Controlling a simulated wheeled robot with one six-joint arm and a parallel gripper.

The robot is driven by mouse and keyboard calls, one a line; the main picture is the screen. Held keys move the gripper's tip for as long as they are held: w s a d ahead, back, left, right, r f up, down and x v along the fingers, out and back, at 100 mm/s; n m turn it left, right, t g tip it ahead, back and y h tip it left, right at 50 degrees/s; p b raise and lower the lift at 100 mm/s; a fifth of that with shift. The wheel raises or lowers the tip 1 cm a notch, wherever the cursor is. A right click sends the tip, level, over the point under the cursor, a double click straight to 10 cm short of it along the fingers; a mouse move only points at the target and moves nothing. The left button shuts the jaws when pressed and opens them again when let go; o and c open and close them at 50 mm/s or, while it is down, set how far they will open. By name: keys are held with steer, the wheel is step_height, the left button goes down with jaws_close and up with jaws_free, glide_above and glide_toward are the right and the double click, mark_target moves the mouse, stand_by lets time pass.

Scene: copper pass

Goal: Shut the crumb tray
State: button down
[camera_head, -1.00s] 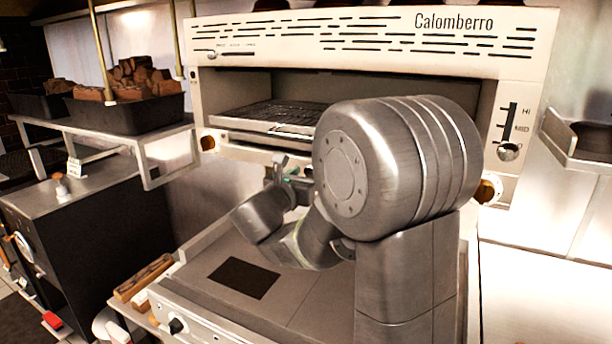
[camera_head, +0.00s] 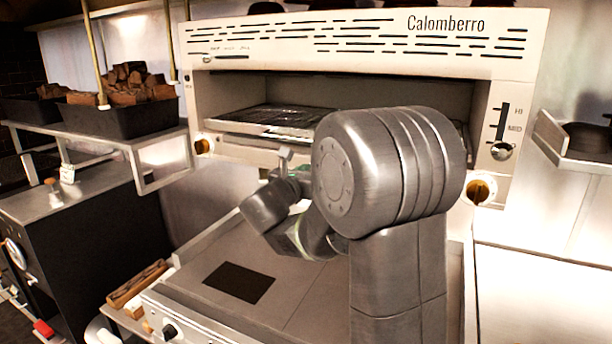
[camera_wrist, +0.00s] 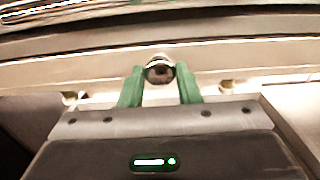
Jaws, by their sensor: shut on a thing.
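The crumb tray's pale front strip (camera_wrist: 230,80) runs across the wrist view, with a round metal knob (camera_wrist: 159,69) at its middle. My gripper (camera_wrist: 160,82) has its green fingers on either side of the knob and is shut on it. In the head view the tray front (camera_head: 238,153) shows as a pale band low on the grill, below the rack. My arm hides the middle and right of it there, along with most of my gripper. How far the tray stands out cannot be told.
The Calomberro grill (camera_head: 350,48) stands above a steel counter (camera_head: 305,290) with a dark square panel (camera_head: 239,282). A rack (camera_head: 270,117) is inside the grill. A shelf (camera_head: 95,130) with a dark bin (camera_head: 130,115) is at left. A pan (camera_head: 590,138) is at right.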

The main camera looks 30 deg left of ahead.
steer(key=c, duration=1.3)
jaws_free()
steer(key=shift+w+r, duration=0.1)
steer(key=shift+o, duration=1.3)
steer(key=shift+w, duration=0.1)
steer(key=s+d+b, duration=0.1)
steer(key=s+b, duration=0.2)
steer(key=s, duration=1.1)
steer(key=shift+d, duration=0.25)
steer(key=shift+w, duration=0.1)
